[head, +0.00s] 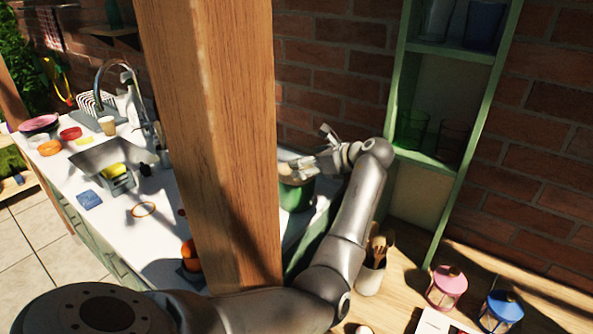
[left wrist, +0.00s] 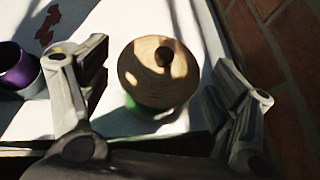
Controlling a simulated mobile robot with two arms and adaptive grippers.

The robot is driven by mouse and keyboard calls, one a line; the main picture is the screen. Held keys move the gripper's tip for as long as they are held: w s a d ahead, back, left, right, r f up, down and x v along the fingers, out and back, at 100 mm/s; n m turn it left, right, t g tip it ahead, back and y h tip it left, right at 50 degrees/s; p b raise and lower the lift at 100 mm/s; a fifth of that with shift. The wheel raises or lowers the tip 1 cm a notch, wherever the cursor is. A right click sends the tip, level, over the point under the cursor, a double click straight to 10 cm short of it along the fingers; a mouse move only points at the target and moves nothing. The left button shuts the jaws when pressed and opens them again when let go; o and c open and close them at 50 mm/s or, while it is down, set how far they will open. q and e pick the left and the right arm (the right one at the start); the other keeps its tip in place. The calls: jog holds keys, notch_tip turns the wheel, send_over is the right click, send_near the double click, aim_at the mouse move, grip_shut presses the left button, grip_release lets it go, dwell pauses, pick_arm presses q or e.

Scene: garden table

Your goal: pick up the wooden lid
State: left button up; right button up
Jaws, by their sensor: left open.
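The round wooden lid (left wrist: 143,77) with a dark brown knob (left wrist: 168,52) shows in the left wrist view. It sits on a green pot (left wrist: 145,108), mostly hidden beneath it. In the head view the green pot (head: 297,196) stands on the white counter just right of the wooden post, which partly hides it. My left gripper (head: 318,158) is over the pot and covers much of its top there. In the left wrist view my left gripper (left wrist: 160,66) is open, one finger on each side of the lid, with visible gaps. My right gripper is not in view.
A thick wooden post (head: 215,130) stands before the counter. A brick wall (head: 335,65) and green shelf (head: 425,160) are close behind and right. A utensil pot (head: 370,280) and two lanterns stand at lower right. A purple cup (left wrist: 14,68) is left of my fingers.

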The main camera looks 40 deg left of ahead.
pick_arm(q)
jog(key=shift+w+a+f, duration=0.25)
jog(key=shift+a+f, duration=0.15)
jog(key=shift+a, duration=0.25)
jog(key=p+x, duration=0.1)
jog(key=x, duration=0.3)
jog(key=shift+w+f, duration=0.1)
jog(key=shift+f, duration=0.05)
jog(key=shift+a+f, duration=0.1)
jog(key=shift+a, duration=0.05)
jog(key=shift+w, duration=0.1)
jog(key=c, duration=0.9)
jog(key=shift+d+f, duration=0.1)
jog(key=shift+d, duration=0.15)
grip_shut()
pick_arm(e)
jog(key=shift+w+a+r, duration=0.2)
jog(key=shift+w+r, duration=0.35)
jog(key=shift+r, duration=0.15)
